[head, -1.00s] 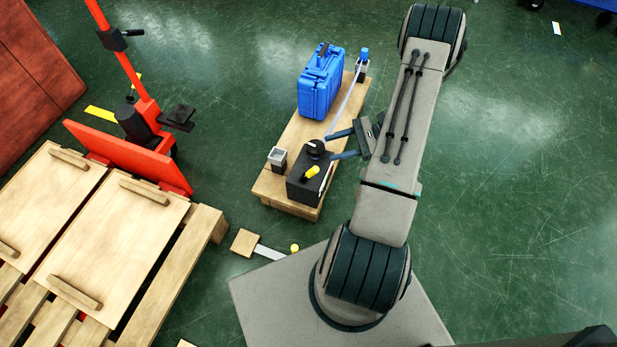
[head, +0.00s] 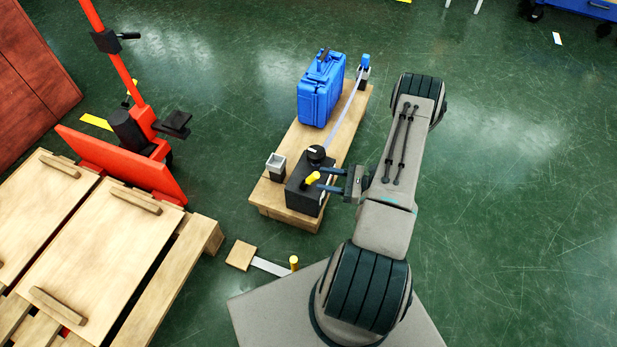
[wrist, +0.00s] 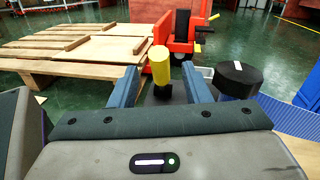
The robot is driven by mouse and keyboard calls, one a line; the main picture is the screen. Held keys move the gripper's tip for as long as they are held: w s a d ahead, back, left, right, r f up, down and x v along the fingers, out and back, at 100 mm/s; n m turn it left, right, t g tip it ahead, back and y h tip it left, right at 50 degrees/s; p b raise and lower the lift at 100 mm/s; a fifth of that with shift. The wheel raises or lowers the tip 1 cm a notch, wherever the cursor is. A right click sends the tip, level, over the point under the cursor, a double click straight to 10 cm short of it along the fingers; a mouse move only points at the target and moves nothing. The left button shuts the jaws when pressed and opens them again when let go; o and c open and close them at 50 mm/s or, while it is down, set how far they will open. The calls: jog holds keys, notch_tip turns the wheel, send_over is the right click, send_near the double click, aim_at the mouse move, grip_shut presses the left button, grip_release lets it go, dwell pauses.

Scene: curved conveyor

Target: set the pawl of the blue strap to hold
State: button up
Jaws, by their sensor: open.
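The pale blue strap (head: 343,122) runs straight from the black ratchet box (head: 302,195) to a post with a blue top (head: 365,65). A black round knob (head: 316,153) with a white mark sits on the box. The yellow-tipped lever (head: 312,178), which looks like the pawl, stands up from the box, and also shows in the wrist view (wrist: 159,66). My gripper (head: 323,179) is open at the box's right side. In the wrist view its fingers (wrist: 160,84) are on either side of the lever, with visible gaps; contact cannot be seen.
A blue case (head: 321,92) stands on the same wooden board (head: 270,198), beside the strap. A small grey open container (head: 275,163) is left of the box. A red lift (head: 130,165) and wooden pallet (head: 190,250) are further left. Green floor is clear on the right.

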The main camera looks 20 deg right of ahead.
aim_at(309, 177)
jog(key=x, duration=0.6)
jog(key=shift+b, duration=0.4)
grip_shut()
jog(key=shift+d, duration=0.1)
